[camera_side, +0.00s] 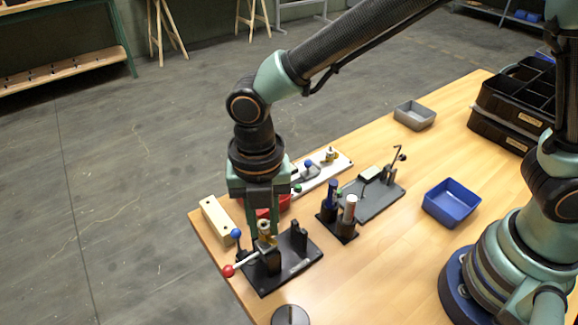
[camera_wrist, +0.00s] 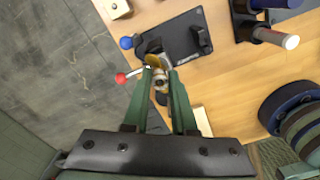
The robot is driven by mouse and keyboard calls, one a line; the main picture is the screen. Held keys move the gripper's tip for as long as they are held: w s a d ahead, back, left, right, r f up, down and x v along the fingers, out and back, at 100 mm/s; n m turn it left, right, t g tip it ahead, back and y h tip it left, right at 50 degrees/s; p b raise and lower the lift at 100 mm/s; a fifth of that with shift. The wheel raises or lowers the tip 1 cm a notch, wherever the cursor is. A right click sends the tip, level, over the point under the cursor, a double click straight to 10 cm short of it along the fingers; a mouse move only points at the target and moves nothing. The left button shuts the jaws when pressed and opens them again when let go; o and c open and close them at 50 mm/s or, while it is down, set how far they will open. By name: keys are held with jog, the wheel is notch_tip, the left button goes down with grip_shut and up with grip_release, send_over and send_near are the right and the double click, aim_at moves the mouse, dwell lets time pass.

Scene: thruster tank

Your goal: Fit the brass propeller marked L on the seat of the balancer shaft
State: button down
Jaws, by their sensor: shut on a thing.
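My gripper (camera_side: 263,222) points down over the dark balancer stand (camera_side: 297,272). Its green fingers are shut on a brass propeller (camera_side: 266,238), which also shows at the fingertips (camera_wrist: 160,76) in the wrist view, as a brass edge (camera_wrist: 153,60). The propeller is over the left part of the stand, close to its upright. I cannot tell whether it touches the shaft; the fingers hide the seat, and no L mark is legible. The stand (camera_wrist: 175,45) has a lever with a red knob (camera_side: 228,270), and a blue knob (camera_side: 236,233) is beside it.
A pale block (camera_side: 217,220) and a red tray (camera_side: 283,203) lie close behind the gripper. A holder with blue and white handles (camera_side: 350,208) stands to the right. A blue bin (camera_side: 451,203), grey bin (camera_side: 415,115) and black organisers (camera_side: 512,105) are farther right.

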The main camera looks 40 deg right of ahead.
jog(key=shift+f, duration=0.65)
jog(key=c, duration=0.6)
grip_release()
jog(key=shift+c, duration=0.2)
notch_tip(320, 180, up, 16)
dwell(0.7)
